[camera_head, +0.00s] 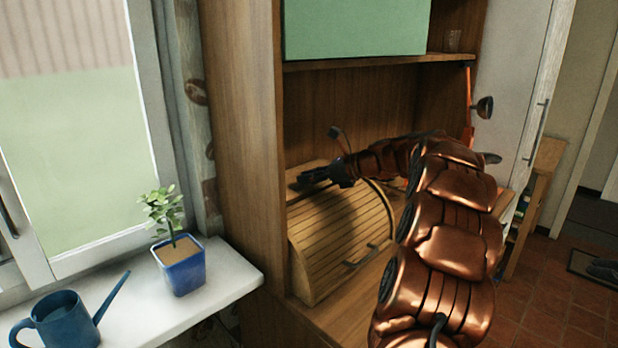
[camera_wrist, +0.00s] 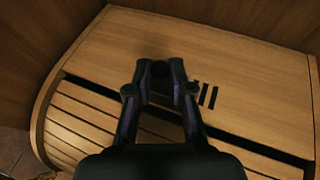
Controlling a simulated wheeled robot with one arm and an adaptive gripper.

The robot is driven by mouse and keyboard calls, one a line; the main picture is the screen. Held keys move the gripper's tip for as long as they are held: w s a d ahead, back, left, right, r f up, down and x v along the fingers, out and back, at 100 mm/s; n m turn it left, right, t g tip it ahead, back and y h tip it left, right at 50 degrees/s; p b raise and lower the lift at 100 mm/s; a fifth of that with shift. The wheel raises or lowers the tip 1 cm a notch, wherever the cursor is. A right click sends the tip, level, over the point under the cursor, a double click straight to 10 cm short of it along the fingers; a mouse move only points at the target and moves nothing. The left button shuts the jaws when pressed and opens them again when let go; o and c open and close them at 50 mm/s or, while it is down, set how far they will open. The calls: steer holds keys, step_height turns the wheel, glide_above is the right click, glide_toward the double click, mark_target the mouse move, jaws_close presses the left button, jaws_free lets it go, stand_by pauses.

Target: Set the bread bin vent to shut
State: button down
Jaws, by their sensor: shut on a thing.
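The wooden bread bin (camera_head: 340,235) with a slatted roll front stands in the cupboard niche. In the wrist view its flat top (camera_wrist: 235,65) fills most of the picture. The vent (camera_wrist: 208,97) shows as a few short dark slots in that top, just right of my fingers. My gripper (camera_head: 306,180) reaches over the top of the bin from the right. In the wrist view my gripper (camera_wrist: 160,78) is shut at the top panel beside the slots, on a small part of the vent. The fingertips mostly hide this part, so its shape and exact setting cannot be told.
The niche's wooden side wall (camera_head: 240,130) is close left of the bin, and a shelf with a green box (camera_head: 355,28) is above. A blue potted plant (camera_head: 182,265) and a blue watering can (camera_head: 65,320) stand on the windowsill at left.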

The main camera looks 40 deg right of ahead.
mark_target(322, 183)
stand_by(0.4)
steer(key=shift+w+d+r+p, duration=0.1)
steer(key=shift+d+r+p, duration=0.1)
steer(key=shift+d+p, duration=0.25)
steer(key=shift+w+d+r+p, duration=0.1)
steer(key=shift+d+r+p, duration=0.1)
steer(key=shift+d+p, duration=0.25)
steer(key=d+p, duration=0.2)
steer(key=d, duration=0.1)
steer(key=shift+w+f, duration=0.1)
steer(key=shift+f, duration=0.05)
steer(key=c, duration=1.1)
jaws_free()
steer(key=shift+f, duration=0.15)
steer(key=v, duration=1.2)
